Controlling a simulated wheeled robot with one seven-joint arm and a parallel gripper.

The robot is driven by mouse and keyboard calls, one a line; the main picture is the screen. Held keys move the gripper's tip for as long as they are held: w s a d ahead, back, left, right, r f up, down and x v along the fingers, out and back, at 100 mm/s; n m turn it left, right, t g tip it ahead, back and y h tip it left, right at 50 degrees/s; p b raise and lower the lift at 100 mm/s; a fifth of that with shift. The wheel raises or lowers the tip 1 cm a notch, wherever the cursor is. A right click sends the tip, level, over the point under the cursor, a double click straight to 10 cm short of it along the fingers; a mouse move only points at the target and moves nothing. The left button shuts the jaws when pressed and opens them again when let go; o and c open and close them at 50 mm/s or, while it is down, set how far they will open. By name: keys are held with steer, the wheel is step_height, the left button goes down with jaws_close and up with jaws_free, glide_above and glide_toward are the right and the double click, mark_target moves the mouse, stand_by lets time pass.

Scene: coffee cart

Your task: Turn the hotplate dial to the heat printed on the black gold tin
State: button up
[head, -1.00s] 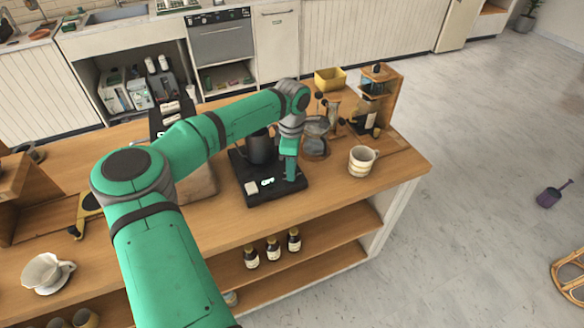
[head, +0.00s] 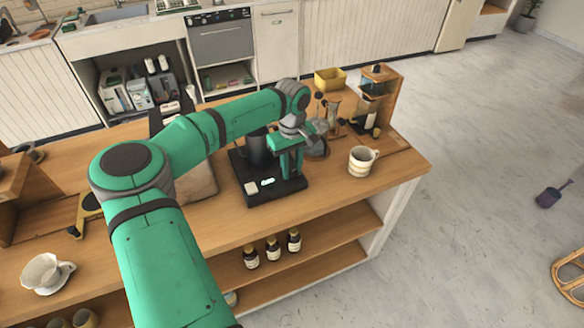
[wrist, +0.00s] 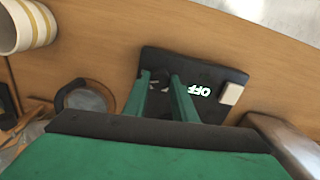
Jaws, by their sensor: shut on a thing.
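A pale square block (head: 251,188) sits beside the display. My gripper (head: 290,174) points down at the hotplate's right side; it also shows in the wrist view (wrist: 160,78). Its two green fingers are closed around the small dark dial (wrist: 160,84), which they mostly hide. I cannot read any marking on the dial. I cannot make out the black gold tin in these views.
A dark pitcher (head: 257,150) stands at the back of the hotplate, close to my arm. A striped mug (head: 362,161) stands to the right. A wooden stand (head: 395,95) and a yellow bin (head: 330,78) are behind. Brown bottles (head: 273,250) stand on the shelf below.

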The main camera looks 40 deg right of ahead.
mark_target(292, 172)
steer(key=shift+r+m, duration=0.1)
steer(key=shift+m, duration=1.4)
steer(key=o, duration=1)
steer(key=shift+o, duration=0.2)
step_height(292, 172, up, 11)
